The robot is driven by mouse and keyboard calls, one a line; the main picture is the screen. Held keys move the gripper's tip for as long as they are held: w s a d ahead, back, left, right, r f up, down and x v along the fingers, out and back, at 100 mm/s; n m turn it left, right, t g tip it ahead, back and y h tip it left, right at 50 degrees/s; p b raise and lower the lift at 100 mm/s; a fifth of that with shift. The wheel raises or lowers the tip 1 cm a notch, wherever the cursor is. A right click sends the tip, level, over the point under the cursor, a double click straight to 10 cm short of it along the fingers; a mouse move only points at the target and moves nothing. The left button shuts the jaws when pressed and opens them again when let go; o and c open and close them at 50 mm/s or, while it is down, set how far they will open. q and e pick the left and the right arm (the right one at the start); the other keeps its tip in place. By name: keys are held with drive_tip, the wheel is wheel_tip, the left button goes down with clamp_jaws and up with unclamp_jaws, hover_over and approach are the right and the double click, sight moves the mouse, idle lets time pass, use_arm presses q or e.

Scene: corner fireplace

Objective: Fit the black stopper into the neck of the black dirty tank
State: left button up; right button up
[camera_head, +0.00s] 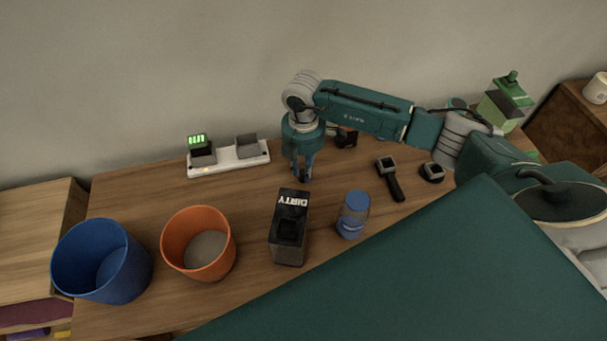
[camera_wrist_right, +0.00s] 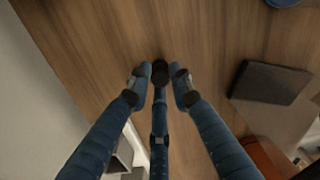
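The black dirty tank (camera_head: 275,249), with a white DIRTY label, stands upright near the middle of the table. It shows as a dark box in the right wrist view (camera_wrist_right: 270,83). My right gripper (camera_head: 302,177) points down just behind the tank, low over the table and apart from it. In the wrist view its three blue fingers (camera_wrist_right: 160,80) are drawn close around a small black round piece (camera_wrist_right: 160,72). This looks like the black stopper, but a fingertip pad partly merges with it. Whether the fingers press on it is unclear. My left gripper is not in view.
A white charging base (camera_head: 228,168) with two blocks stands behind left. An orange bin (camera_head: 176,233) and a blue bin (camera_head: 66,248) stand left. A blue-capped jar (camera_head: 354,213) is right of the tank. A black handheld tool (camera_head: 390,178) and a small black device (camera_head: 432,172) lie farther right.

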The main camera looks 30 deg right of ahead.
drive_tip(key=shift+c, duration=0.9)
